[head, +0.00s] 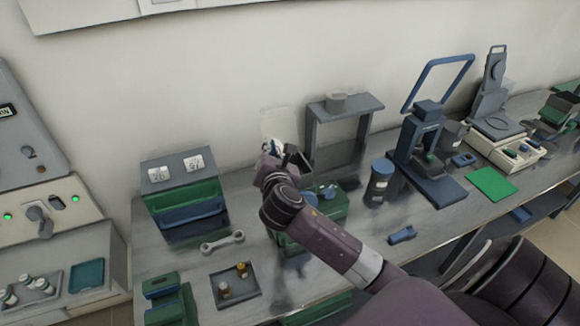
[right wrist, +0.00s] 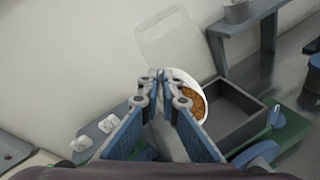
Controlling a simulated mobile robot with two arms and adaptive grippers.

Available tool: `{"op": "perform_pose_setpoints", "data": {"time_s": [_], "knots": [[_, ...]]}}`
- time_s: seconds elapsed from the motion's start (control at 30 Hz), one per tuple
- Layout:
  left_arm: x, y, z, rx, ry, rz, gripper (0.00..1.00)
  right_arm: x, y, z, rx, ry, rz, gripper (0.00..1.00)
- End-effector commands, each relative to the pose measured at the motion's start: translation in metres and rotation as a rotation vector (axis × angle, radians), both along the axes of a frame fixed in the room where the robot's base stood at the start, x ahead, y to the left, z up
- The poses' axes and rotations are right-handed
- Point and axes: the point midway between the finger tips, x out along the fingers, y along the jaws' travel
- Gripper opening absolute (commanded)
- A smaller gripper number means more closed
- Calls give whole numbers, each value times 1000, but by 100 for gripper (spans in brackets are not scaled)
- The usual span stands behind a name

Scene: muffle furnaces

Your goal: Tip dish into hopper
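The white dish (right wrist: 203,101) with orange-brown granules in it shows in the right wrist view, tilted. My right gripper (right wrist: 160,76) is closed on the dish's rim, and its fingers hide part of the dish. A grey, open-topped square box (right wrist: 262,101), which looks like the hopper, stands just right of the dish, above a green body; its visible inside looks empty. In the head view my right gripper (head: 275,152) is over the bench near the wall, and the wrist hides most of the dish and box. My left gripper is not in view.
A pale upright panel (right wrist: 170,38) stands behind the dish. A grey stand (head: 345,104) is behind and to the right. Green and blue drawers (head: 190,214) with two white labelled pieces on top stand left. A wrench (head: 222,242) and small tray (head: 235,286) lie in front.

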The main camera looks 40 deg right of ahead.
Motion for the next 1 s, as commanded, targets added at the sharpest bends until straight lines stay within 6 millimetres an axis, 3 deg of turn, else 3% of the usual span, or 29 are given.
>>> {"op": "perform_pose_setpoints", "data": {"time_s": [1.0], "knots": [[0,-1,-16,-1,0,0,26,-11,-10,8,136,-153,1,0]]}}
